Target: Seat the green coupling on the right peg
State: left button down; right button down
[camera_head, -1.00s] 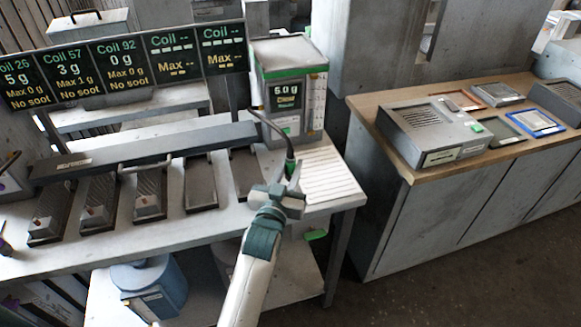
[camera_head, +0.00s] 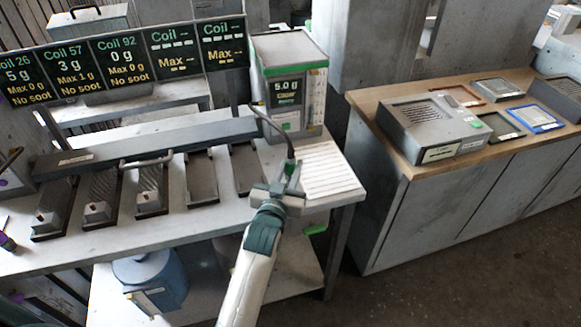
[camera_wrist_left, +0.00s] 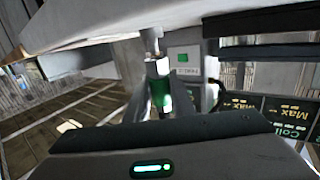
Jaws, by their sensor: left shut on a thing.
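The green coupling (camera_head: 291,168) hangs at the end of a black hose (camera_head: 272,126) in the head view, above the front right part of the bench. My left gripper (camera_head: 289,182) is shut on it. In the left wrist view the green coupling (camera_wrist_left: 160,90) sits between the fingers, with a metal collar at its end. A short metal stem (camera_wrist_left: 152,42) lines up close to that collar; I cannot tell whether they touch or whether the stem is the right peg. The pegs cannot be made out in the head view. My right gripper is out of view.
A dosing machine with a green band (camera_head: 288,70) stands behind the gripper, beside a white ribbed pad (camera_head: 330,172). Several dark trays (camera_head: 201,180) line the bench to the left. A grey box (camera_head: 432,130) stands on the wooden counter (camera_head: 410,170) at right.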

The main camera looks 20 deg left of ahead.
pick_arm(q)
jog(key=shift+f+b, duration=0.7)
jog(key=shift+f, duration=0.45)
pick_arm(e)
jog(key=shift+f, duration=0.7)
pick_arm(q)
jog(key=c, duration=1.4)
grip_release()
jog(key=shift+c, duration=0.2)
jog(key=shift+s, duration=0.1)
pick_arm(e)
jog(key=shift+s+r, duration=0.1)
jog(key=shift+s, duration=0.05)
